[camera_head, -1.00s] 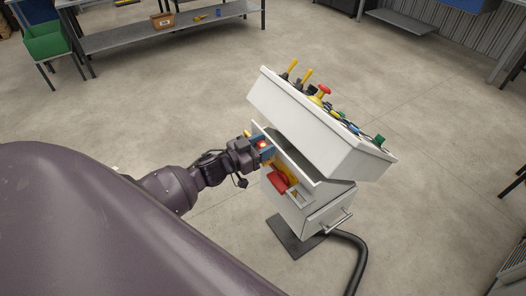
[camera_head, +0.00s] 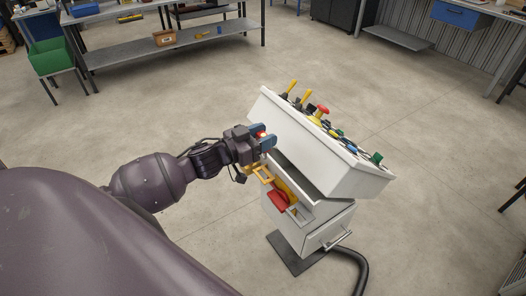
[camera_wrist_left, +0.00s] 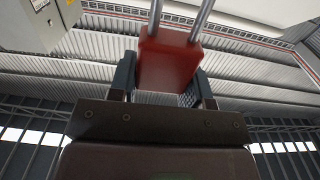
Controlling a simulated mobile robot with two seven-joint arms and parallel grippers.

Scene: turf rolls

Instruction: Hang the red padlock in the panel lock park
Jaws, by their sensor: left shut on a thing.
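The red padlock (camera_wrist_left: 168,64) is between the fingers of my left gripper (camera_wrist_left: 165,83) in the left wrist view, with its metal shackle pointing up. In the head view my left gripper (camera_head: 268,140) is shut on the padlock, of which only a bit of red (camera_head: 261,134) shows between the blue fingertips. The gripper is beside the left side of the white control panel (camera_head: 315,150). A yellow bracket with an opening (camera_head: 262,174) juts out just below the gripper; it may be the lock park. My right gripper is out of view.
Below the panel head are a red handle (camera_head: 278,201) on a yellow part and a door with a bar handle (camera_head: 337,240). Levers and a red mushroom button (camera_head: 322,109) top the panel. A black cable (camera_head: 360,268) lies right. Open floor surrounds it.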

